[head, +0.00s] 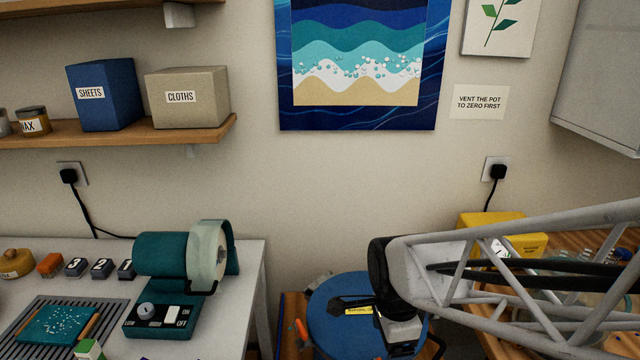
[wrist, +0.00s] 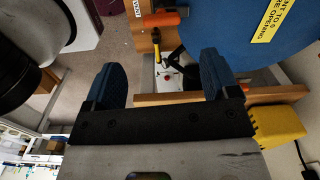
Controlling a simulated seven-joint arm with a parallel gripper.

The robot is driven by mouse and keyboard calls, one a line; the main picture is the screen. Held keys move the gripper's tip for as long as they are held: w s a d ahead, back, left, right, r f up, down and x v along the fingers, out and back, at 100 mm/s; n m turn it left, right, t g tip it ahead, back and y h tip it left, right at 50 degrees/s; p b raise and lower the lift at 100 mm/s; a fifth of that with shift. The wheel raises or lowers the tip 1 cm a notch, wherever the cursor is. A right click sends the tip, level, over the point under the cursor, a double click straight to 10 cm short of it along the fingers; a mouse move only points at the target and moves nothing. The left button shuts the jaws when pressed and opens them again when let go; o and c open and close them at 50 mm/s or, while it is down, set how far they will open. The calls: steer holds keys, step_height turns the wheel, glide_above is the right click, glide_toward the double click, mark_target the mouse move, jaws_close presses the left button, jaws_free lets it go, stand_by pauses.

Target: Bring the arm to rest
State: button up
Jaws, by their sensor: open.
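My arm reaches in from the right in the head view, its end hanging in front of a round blue pot (head: 335,318) with a yellow label. The fingers are hard to make out there. In the wrist view my gripper (wrist: 161,78) has its two blue fingers wide apart with nothing between them. The blue pot (wrist: 225,30) fills the upper right beyond the fingers; its yellow label is partly cut off. An orange-handled lever (wrist: 160,19) and a yellow-handled part (wrist: 157,42) show beyond the gap. No contact with the fingers is visible.
A teal sanding machine (head: 165,258) stands on the white bench (head: 250,262) at left, near a tray with a teal piece (head: 55,325). A yellow box (head: 525,243) and clear jars sit on the wooden bench at right, behind my arm. A shelf (head: 120,132) holds boxes.

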steer(key=s+d+r+n+t, duration=0.1)
steer(key=s+d+r+n, duration=0.1)
steer(key=r+n, duration=0.3)
steer(key=s+d+r+n+t, duration=0.1)
steer(key=s+d+r+n, duration=0.2)
steer(key=n, duration=0.8)
steer(key=shift+s+r+n, duration=0.3)
steer(key=shift+s+r, duration=0.9)
steer(key=shift+r, duration=0.6)
